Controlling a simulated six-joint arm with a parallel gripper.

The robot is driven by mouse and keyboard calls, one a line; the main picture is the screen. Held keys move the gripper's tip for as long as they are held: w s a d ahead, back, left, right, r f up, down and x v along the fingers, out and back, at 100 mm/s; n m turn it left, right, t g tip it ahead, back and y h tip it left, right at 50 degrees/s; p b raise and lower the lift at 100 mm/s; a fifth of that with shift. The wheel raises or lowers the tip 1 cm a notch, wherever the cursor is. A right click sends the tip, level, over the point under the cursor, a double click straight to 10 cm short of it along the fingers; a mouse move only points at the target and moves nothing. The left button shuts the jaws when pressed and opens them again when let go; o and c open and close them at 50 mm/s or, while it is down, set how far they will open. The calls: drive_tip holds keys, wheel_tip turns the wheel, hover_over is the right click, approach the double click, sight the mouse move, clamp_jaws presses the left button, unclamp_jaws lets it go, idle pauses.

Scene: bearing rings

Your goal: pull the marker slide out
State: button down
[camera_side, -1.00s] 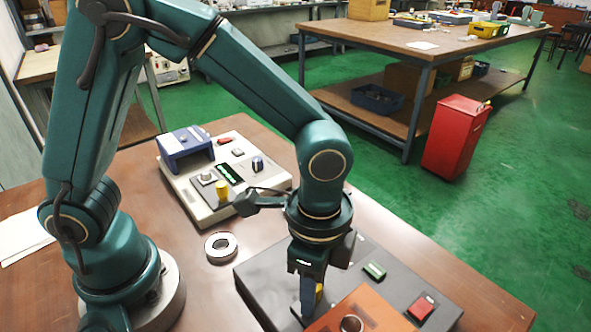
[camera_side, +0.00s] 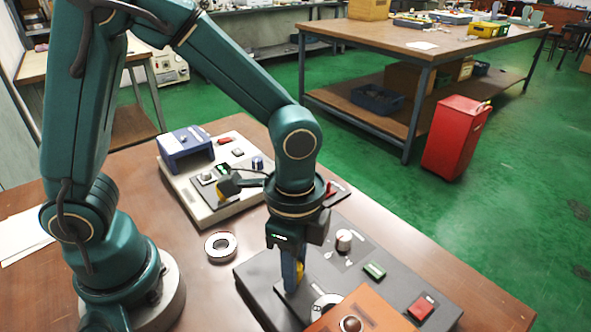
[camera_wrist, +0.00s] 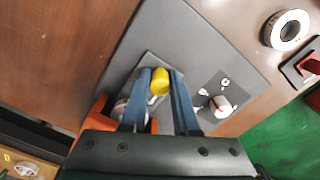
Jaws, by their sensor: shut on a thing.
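My gripper (camera_side: 291,284) points down over the left part of a dark grey panel box (camera_side: 262,270). Its blue fingers are shut on a yellow handle (camera_side: 300,271), which I take to be the marker slide's. In the wrist view the yellow handle (camera_wrist: 160,81) shows between the two fingers (camera_wrist: 162,92), over a lighter grey strip on the panel. The finger in front hides much of the handle in the side view. Whether the handle is clear of the panel I cannot tell.
On the panel are a white knob (camera_side: 344,239), a green display (camera_side: 374,271), a red button (camera_side: 421,307) and a round dial (camera_side: 325,305). An orange block (camera_side: 380,312) stands at the front. A pale ring (camera_side: 220,246) lies left; a cream console (camera_side: 220,170) stands behind.

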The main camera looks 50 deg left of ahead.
drive_tip(key=shift+w+a, duration=0.1)
drive_tip(key=shift+a, duration=3.7)
drive_tip(key=c, duration=0.8)
unclamp_jaws()
drive_tip(key=shift+c, duration=0.2)
drive_tip(key=shift+r, duration=0.1)
wheel_tip(320, 180, up, 7)
drive_tip(key=shift+d, duration=0.1)
